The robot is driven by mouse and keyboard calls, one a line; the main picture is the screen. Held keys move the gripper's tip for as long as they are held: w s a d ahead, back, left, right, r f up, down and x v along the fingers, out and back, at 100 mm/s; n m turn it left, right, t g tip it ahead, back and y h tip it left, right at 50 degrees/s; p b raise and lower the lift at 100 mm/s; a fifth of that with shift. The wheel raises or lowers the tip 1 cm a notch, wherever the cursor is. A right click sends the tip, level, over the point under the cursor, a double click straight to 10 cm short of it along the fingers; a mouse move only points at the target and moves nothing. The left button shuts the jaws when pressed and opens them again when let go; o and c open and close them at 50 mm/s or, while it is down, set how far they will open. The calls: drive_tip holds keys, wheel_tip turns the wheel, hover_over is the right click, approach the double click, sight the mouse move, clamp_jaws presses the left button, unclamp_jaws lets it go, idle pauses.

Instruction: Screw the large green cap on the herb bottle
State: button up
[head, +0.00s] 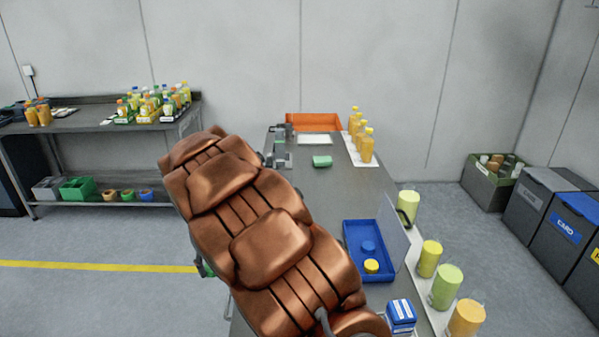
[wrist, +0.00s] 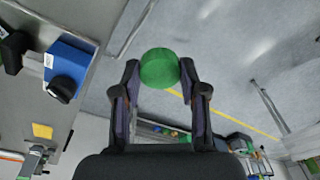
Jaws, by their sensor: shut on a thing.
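My gripper (wrist: 160,82) is shut on a large green cap (wrist: 160,65), held between its two fingertips in the wrist view. The cap appears over the floor, clear of the bench. In the head view my arm hides most of the gripper; only a sliver of green shows at the arm's left edge. A light green bottle (head: 446,287) stands among several yellow-green and orange bottles at the bench's right side. I cannot tell for sure which one is the herb bottle.
A blue tray (head: 350,262) with a blue cap (head: 368,248) and a yellow cap (head: 371,266) lies on the bench (head: 345,190). A clear panel stands beside it. Orange bottles (head: 366,146) and an orange bin (head: 313,121) are at the far end. Mid-bench is mostly clear.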

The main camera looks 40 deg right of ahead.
drive_tip(key=shift+m, duration=0.4)
drive_tip(key=d+r, duration=0.6)
drive_tip(key=d, duration=0.2)
drive_tip(key=s+d+r+p, duration=0.1)
drive_tip(key=d+r, duration=0.5)
drive_tip(key=d, duration=0.2)
drive_tip(key=s+d+r+p, duration=0.1)
drive_tip(key=d+r, duration=0.5)
drive_tip(key=d, duration=0.2)
drive_tip(key=shift+d, duration=0.3)
drive_tip(key=shift+f, duration=1.55)
drive_tip(key=shift+f+b, duration=0.75)
drive_tip(key=shift+f, duration=0.15)
drive_tip(key=shift+s+f+b, duration=0.15)
drive_tip(key=shift+f+b, duration=0.9)
drive_tip(key=shift+b, duration=0.25)
drive_tip(key=m+p, duration=0.1)
drive_tip(key=m, duration=0.3)
drive_tip(key=shift+r+h, duration=0.1)
drive_tip(key=shift+h, duration=0.2)
drive_tip(key=m, duration=0.3)
drive_tip(key=shift+m, duration=0.4)
